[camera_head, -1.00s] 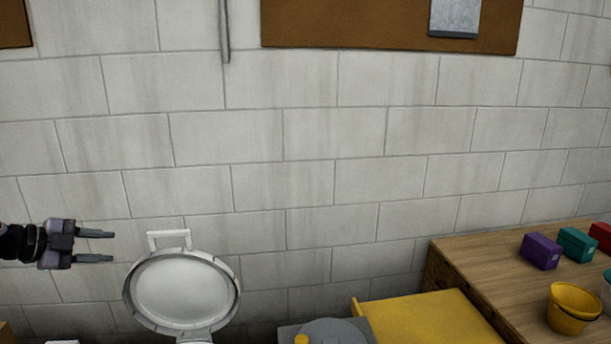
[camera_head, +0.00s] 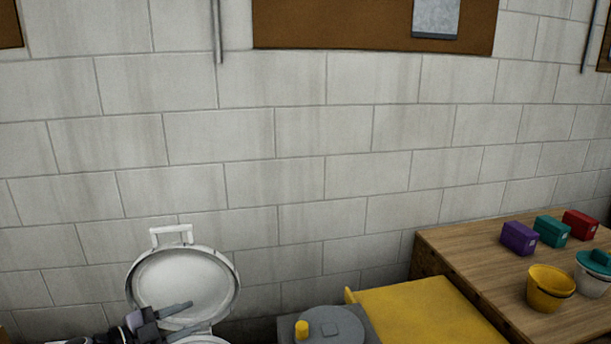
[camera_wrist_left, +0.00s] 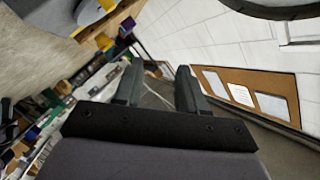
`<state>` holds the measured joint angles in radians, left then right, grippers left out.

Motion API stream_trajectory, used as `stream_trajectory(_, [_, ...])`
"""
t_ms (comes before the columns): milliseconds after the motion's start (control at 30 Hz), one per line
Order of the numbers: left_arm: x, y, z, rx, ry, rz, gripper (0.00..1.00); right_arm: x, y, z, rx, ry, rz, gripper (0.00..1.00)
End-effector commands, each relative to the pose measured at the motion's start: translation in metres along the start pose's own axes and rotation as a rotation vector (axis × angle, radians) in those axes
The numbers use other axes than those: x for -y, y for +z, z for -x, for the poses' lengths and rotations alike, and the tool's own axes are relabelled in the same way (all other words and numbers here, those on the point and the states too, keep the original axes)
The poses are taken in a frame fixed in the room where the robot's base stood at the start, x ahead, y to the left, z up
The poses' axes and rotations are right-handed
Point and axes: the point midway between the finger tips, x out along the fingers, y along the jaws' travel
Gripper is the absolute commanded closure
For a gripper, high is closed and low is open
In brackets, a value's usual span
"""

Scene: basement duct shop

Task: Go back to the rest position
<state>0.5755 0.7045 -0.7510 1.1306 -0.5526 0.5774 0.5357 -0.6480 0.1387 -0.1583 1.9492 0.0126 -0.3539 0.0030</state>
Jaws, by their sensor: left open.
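My left gripper (camera_head: 182,317) is low at the left in the head view, in front of the raised round lid (camera_head: 185,275) of a white container. Its two fingers point right and are apart, with nothing between them. In the left wrist view the two fingers (camera_wrist_left: 158,88) also stand apart and empty. My right gripper does not show in any view.
A wooden bench (camera_head: 470,265) at the right holds small purple (camera_head: 518,238), teal (camera_head: 551,231) and red (camera_head: 580,224) boxes and a yellow bucket (camera_head: 548,288). A yellow surface (camera_head: 425,308) and a grey round-topped object (camera_head: 332,326) stand left of it. A block wall (camera_head: 300,140) is behind.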

Motion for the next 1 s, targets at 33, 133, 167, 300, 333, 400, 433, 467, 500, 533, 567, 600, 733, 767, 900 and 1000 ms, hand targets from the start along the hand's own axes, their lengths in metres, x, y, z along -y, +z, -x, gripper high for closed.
stream_trajectory(33, [-0.025, -0.008, -0.007, -0.010, -0.023, 0.049, 0.60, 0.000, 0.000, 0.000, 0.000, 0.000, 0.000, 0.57])
stream_trajectory(133, [-0.060, -0.019, -0.013, -0.005, -0.080, 0.140, 0.60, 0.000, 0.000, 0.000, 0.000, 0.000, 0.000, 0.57])
stream_trajectory(167, [-0.070, -0.022, -0.015, 0.001, -0.098, 0.170, 0.60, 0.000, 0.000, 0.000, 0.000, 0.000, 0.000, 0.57])
stream_trajectory(300, [-0.115, -0.035, -0.011, 0.049, -0.173, 0.311, 0.60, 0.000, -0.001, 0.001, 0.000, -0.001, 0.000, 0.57])
stream_trajectory(333, [-0.124, -0.036, -0.009, 0.064, -0.187, 0.343, 0.60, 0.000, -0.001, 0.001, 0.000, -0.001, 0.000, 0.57])
stream_trajectory(400, [-0.145, -0.040, -0.002, 0.106, -0.220, 0.418, 0.60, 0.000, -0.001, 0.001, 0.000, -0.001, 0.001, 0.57])
stream_trajectory(433, [-0.153, -0.042, 0.002, 0.126, -0.233, 0.449, 0.60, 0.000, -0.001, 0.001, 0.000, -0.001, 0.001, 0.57])
stream_trajectory(467, [-0.162, -0.043, 0.006, 0.147, -0.245, 0.482, 0.60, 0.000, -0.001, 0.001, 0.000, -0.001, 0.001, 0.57])
stream_trajectory(500, [-0.173, -0.044, 0.012, 0.177, -0.260, 0.524, 0.60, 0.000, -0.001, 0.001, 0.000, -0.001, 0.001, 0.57])
stream_trajectory(533, [-0.181, -0.045, 0.017, 0.202, -0.270, 0.556, 0.60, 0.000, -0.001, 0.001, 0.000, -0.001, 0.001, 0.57])
stream_trajectory(567, [-0.190, -0.045, 0.023, 0.227, -0.279, 0.588, 0.60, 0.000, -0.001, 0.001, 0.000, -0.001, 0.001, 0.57])
stream_trajectory(600, [-0.201, -0.046, 0.031, 0.262, -0.291, 0.629, 0.60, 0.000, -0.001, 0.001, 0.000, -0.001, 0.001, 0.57])
stream_trajectory(733, [-0.236, -0.049, 0.062, 0.388, -0.319, 0.764, 0.60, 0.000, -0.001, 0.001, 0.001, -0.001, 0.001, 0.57])
stream_trajectory(767, [-0.244, -0.049, 0.070, 0.419, -0.322, 0.793, 0.60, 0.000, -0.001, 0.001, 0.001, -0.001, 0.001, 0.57])
stream_trajectory(900, [-0.275, -0.053, 0.105, 0.546, -0.330, 0.907, 0.60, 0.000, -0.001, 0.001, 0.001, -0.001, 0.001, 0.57])
stream_trajectory(1000, [-0.290, -0.055, 0.125, 0.614, -0.328, 0.961, 0.60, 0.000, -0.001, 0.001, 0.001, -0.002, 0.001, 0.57])
